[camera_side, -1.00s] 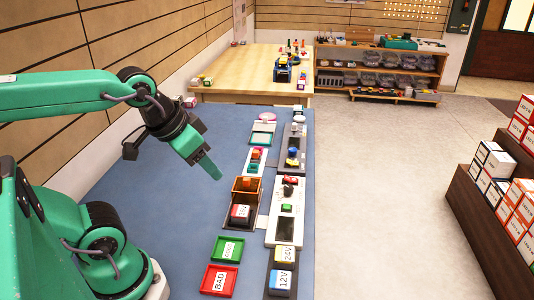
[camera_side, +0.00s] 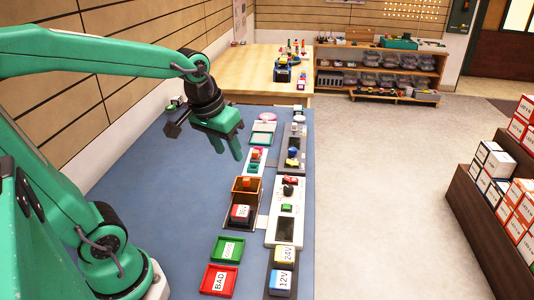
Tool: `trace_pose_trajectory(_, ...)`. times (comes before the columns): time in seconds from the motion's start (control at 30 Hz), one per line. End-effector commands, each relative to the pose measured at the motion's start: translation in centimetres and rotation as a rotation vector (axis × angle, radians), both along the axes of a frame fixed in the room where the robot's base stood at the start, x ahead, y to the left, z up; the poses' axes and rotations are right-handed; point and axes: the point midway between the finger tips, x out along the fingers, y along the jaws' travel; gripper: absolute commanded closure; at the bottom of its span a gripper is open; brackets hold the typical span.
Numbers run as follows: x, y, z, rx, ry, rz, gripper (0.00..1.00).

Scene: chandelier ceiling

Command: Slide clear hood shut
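I cannot clearly make out the clear hood. An orange-brown, see-through-looking frame (camera_side: 246,184) stands at the back end of a dark bed (camera_side: 232,223) in the middle of the blue table, and it may be the hood. An orange block shows inside it. A dark red-and-grey block with a white label (camera_side: 240,213) sits uncovered on the bed in front of it. My gripper (camera_side: 228,154) is raised above the table, behind and left of the frame, pointing down. Its two green fingers are apart with nothing between them. It touches nothing.
A white panel (camera_side: 287,230) with a green button and a dark knob lies right of the bed. Green (camera_side: 229,249) and red (camera_side: 218,281) trays lie in front, beside the yellow 24V (camera_side: 284,255) and blue 12V (camera_side: 281,281) blocks. The blue table's left side (camera_side: 165,200) is clear.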

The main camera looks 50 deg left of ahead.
Motion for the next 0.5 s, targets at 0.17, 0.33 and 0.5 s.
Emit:
trace_pose_trajectory(0.17,2.7,1.7,-1.4,-0.026,0.067,0.102,0.6)
trace_pose_trajectory(0.33,5.0,3.4,-3.1,-0.049,0.125,0.2,0.6)
trace_pose_trajectory(0.5,7.2,5.2,-5.3,-0.072,0.184,0.299,0.6)
